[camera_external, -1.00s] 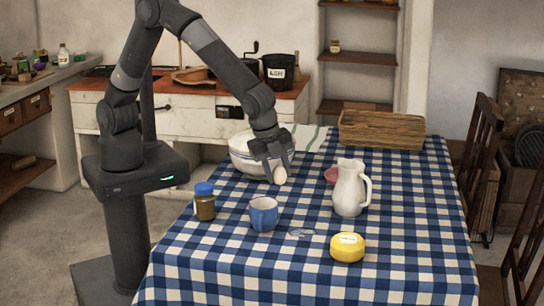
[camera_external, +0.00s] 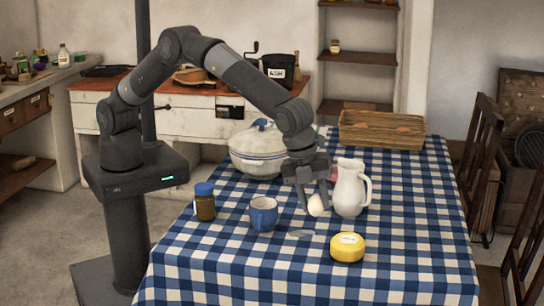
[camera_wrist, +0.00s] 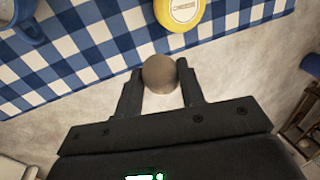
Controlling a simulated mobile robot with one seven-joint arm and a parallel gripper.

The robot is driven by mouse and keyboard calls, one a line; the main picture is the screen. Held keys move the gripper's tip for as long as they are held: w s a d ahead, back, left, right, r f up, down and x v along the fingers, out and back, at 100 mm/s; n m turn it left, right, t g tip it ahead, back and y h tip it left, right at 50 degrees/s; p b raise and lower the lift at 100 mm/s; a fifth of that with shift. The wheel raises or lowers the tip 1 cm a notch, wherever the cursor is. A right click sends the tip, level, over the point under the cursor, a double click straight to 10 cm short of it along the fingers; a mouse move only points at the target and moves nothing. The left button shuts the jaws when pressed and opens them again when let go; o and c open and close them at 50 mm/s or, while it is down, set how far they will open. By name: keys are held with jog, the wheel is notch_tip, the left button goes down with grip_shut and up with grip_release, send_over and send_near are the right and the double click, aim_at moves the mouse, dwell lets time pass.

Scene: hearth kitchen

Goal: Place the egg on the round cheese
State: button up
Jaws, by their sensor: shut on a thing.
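The egg (camera_external: 316,206) is pale and held between the fingertips of my gripper (camera_external: 308,200), above the table and just left of the white pitcher. In the wrist view the egg (camera_wrist: 159,74) sits between the two dark fingers of my gripper (camera_wrist: 160,85). The round cheese (camera_external: 347,247) is a yellow disc with a pale label on top, lying on the table to the front right of the egg and apart from it. It also shows in the wrist view (camera_wrist: 179,10), cut by the top edge.
A white pitcher (camera_external: 348,190) stands close to the right of my gripper. A blue mug (camera_external: 263,213) and a blue-lidded jar (camera_external: 204,202) stand to the left. The checked tablecloth (camera_external: 400,260) is clear right of the cheese.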

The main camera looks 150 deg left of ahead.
jog(key=a+f, duration=0.1)
jog(key=a, duration=0.1)
jog(key=a+f, duration=0.1)
jog(key=a, duration=0.1)
jog(key=w+a+f, duration=0.1)
jog(key=a, duration=0.1)
jog(key=shift+a+f, duration=0.15)
jog(key=shift+f, duration=2.25)
jog(key=shift+f, duration=0.1)
jog(key=o, duration=0.7)
jog(key=v, duration=1.2)
jog(key=shift+r, duration=0.25)
